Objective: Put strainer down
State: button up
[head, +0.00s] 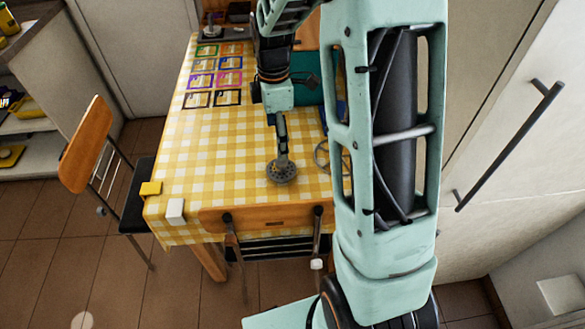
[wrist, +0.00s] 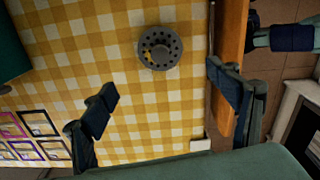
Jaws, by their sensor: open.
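The strainer (head: 281,172) is a round grey disc with a ring of dark holes and a small yellowish patch near its middle. It lies flat on the yellow checked tablecloth (head: 215,150), near the wooden chair back. In the wrist view the strainer (wrist: 160,48) shows whole, with no finger across it. My gripper (head: 281,150) points down over the strainer in the head view. In the wrist view my gripper (wrist: 162,85) has its two dark fingers wide apart, with nothing between them. The height of the fingertips above the cloth is hard to tell.
A wooden chair (head: 265,217) stands at the table's front edge, another chair (head: 88,140) at its left. A yellow block (head: 150,188) and a white block (head: 175,210) sit at the front left corner. Coloured frames (head: 214,75) lie farther back. The cloth left of the strainer is clear.

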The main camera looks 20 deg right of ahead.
aim_at(279, 164)
jog(key=shift+f+n, duration=0.15)
jog(key=shift+n, duration=0.65)
jog(key=shift+f, duration=0.3)
notch_tip(279, 164, down, 5)
jog(key=shift+f, duration=0.1)
notch_tip(279, 164, down, 5)
jog(key=shift+s+d+f, duration=0.1)
jog(key=shift+s, duration=0.05)
jog(key=c, duration=1.4)
jog(key=shift+r, duration=0.25)
